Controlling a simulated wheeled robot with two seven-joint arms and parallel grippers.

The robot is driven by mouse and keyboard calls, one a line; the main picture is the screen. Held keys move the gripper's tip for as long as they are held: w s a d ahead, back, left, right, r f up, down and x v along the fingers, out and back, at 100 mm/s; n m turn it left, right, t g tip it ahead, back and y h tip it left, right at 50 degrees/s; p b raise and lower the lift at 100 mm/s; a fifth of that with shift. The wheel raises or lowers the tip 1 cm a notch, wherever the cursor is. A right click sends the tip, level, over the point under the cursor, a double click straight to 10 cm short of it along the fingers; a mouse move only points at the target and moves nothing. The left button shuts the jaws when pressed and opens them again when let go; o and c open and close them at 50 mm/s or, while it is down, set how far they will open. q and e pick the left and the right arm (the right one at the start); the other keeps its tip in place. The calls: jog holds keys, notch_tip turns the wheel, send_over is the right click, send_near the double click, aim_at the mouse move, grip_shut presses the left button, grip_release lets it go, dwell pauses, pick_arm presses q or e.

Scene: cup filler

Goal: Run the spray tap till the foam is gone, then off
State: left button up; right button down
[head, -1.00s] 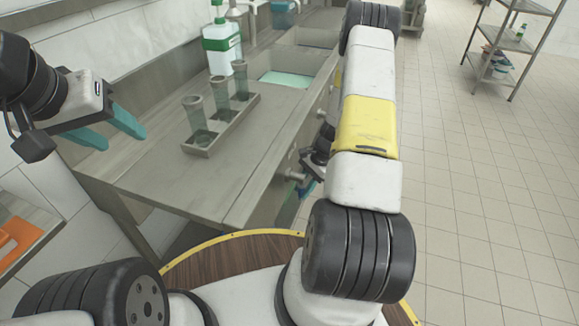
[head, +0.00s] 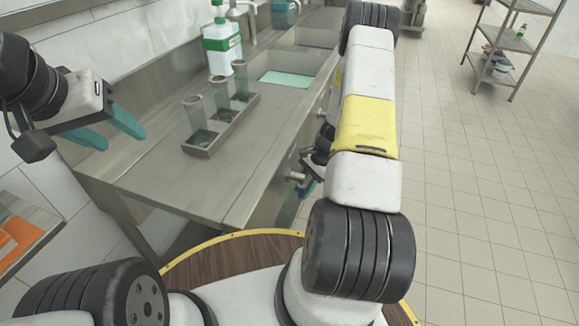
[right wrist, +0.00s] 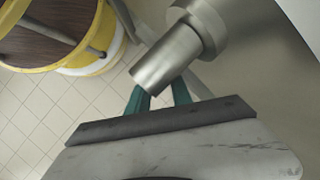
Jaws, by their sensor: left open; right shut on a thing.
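A metal tap (head: 236,10) stands at the back of the steel counter (head: 225,180), partly cut off by the top edge. A sunken basin (head: 287,79) in the counter shows a flat pale green surface; I cannot tell whether that is foam. A round metal knob (head: 293,176) sticks out of the counter's front. My right gripper (head: 308,187) is at this knob, mostly hidden behind my right arm. In the right wrist view the teal fingers (right wrist: 160,97) are shut on the metal cylinder of the knob (right wrist: 165,68). My left gripper (head: 118,132) is open and empty, left of the counter.
A tray (head: 203,151) with several clear cups stands on the counter. A white and green bottle (head: 222,45) and a blue container (head: 284,15) stand behind it. The tiled floor (head: 480,200) is clear.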

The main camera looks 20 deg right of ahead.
jog(key=shift+w+a+r, duration=0.2)
jog(key=shift+w+a, duration=0.2)
jog(key=shift+a, duration=0.1)
dwell(0.4)
dwell(1.0)
jog(key=c, duration=1.2)
grip_release()
jog(key=shift+a, duration=0.1)
jog(key=shift+w+d+f+v, duration=0.1)
jog(key=shift+d+v, duration=0.05)
jog(key=shift+v, duration=1.35)
jog(key=shift+w+d+f+v, duration=0.1)
jog(key=shift+d+v, duration=0.05)
jog(key=shift+v, duration=1.35)
jog(key=shift+w+d+v, duration=0.1)
jog(key=shift+d+v, duration=0.1)
jog(key=shift+v, duration=1.3)
jog(key=shift+r, duration=0.1)
jog(key=v, duration=0.7)
jog(key=shift+s+d+r, duration=0.1)
jog(key=shift+d+r, duration=0.05)
jog(key=shift+r, duration=0.15)
